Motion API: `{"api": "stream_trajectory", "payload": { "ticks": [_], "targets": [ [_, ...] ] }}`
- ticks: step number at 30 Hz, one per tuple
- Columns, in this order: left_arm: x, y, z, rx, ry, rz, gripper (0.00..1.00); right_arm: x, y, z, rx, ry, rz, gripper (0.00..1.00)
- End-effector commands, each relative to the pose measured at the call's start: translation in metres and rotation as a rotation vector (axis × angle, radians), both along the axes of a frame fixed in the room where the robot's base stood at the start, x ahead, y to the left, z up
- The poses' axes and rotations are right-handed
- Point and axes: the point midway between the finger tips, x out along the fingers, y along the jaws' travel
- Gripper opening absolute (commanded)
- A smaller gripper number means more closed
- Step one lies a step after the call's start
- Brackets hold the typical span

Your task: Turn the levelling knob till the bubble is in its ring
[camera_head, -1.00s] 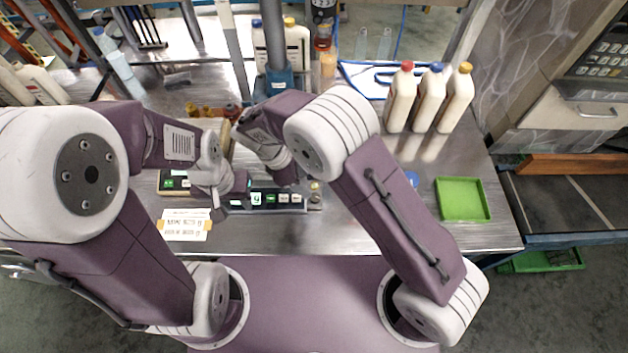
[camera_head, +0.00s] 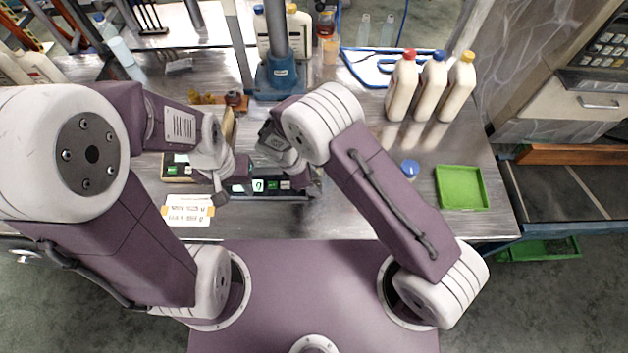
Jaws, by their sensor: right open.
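A dark scale with a lit display and buttons (camera_head: 270,186) sits on the metal bench in front of me. My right gripper (camera_head: 301,181) is over the right end of the scale. It is open, though its fingertips are hard to make out. My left gripper (camera_head: 240,183) is at the left end of the scale; its fingers are too small and covered to tell their state. I cannot make out the levelling knob, the bubble or its ring; my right wrist and gripper cover much of that end.
A paper label (camera_head: 188,211) lies left of the scale. A green tray (camera_head: 461,188) and a blue cap (camera_head: 410,168) are on the right. Several bottles (camera_head: 431,87) stand behind them. A blue-based stand (camera_head: 277,78) is at the back.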

Motion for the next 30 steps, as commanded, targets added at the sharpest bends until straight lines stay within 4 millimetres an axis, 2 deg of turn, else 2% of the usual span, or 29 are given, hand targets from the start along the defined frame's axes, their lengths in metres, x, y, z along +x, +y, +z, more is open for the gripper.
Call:
{"api": "stream_trajectory", "payload": {
  "ticks": [2,7,22,30],
  "targets": [
    [-0.0001,0.0,-0.0001,0.0,0.0,0.0,0.36,0.0,0.0001,0.0002,0.0,0.0,0.0,0.48],
    [-0.0001,0.0,-0.0001,0.0,0.0,0.0,0.36,0.0,0.0002,0.0004,0.0,0.0,0.0,0.01],
    [-0.0001,0.0,-0.0002,0.0,0.0,0.0,0.36,0.0005,0.0001,0.0004,0.0,0.0,-0.044,0.0],
    [0.0,0.0,-0.0015,0.0,0.0,0.0,0.36,0.0018,-0.0001,-0.0001,0.0,0.001,-0.207,0.0]
  ]
}}
